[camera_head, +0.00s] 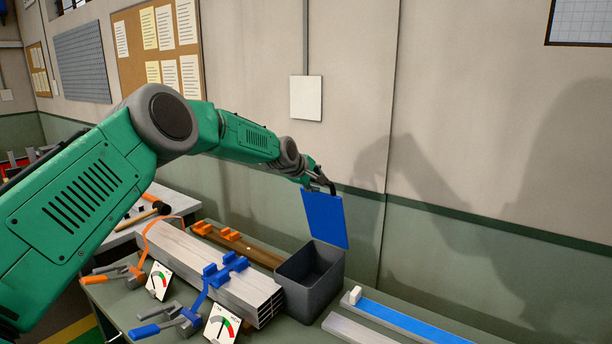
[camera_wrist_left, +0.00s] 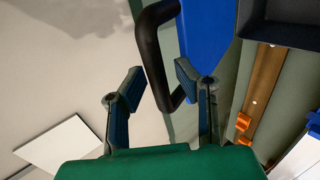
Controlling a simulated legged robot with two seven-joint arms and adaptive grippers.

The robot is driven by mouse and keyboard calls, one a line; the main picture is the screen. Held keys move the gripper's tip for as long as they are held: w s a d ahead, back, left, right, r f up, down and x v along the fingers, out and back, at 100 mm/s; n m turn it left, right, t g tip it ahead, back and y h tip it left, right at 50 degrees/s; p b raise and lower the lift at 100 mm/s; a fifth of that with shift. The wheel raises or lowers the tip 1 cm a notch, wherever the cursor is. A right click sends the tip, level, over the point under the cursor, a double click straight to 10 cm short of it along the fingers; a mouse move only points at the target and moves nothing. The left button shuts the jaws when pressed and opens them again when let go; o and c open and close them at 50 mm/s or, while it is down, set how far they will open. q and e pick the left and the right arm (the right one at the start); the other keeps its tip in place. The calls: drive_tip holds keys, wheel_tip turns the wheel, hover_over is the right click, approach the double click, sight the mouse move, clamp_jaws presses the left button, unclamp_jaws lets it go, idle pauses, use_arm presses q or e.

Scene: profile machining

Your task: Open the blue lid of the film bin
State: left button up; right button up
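The film bin (camera_head: 310,281) is an open-topped dark grey box on the bench. Its blue lid (camera_head: 325,218) stands steeply raised above the bin's far side, and the bin's inside shows. In the left wrist view the lid (camera_wrist_left: 205,38) carries a dark curved handle (camera_wrist_left: 150,45). My left gripper (camera_head: 319,184) is at the top of the lid, by the handle. In the wrist view my left gripper's fingers (camera_wrist_left: 159,72) are spread apart, with the handle across the gap, closer to the right finger. Whether they touch is unclear. My right gripper is out of view.
Aluminium profiles (camera_head: 213,265) with blue and orange clamps lie left of the bin. Gauges (camera_head: 222,325) stand in front. A blue strip (camera_head: 410,322) and a grey bar lie to the right. The wall is close behind, with a white panel (camera_head: 306,98).

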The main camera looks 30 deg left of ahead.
use_arm(q)
drive_tip(key=v, duration=1.2)
drive_tip(key=shift+a, duration=0.2)
drive_tip(key=shift+d, duration=0.15)
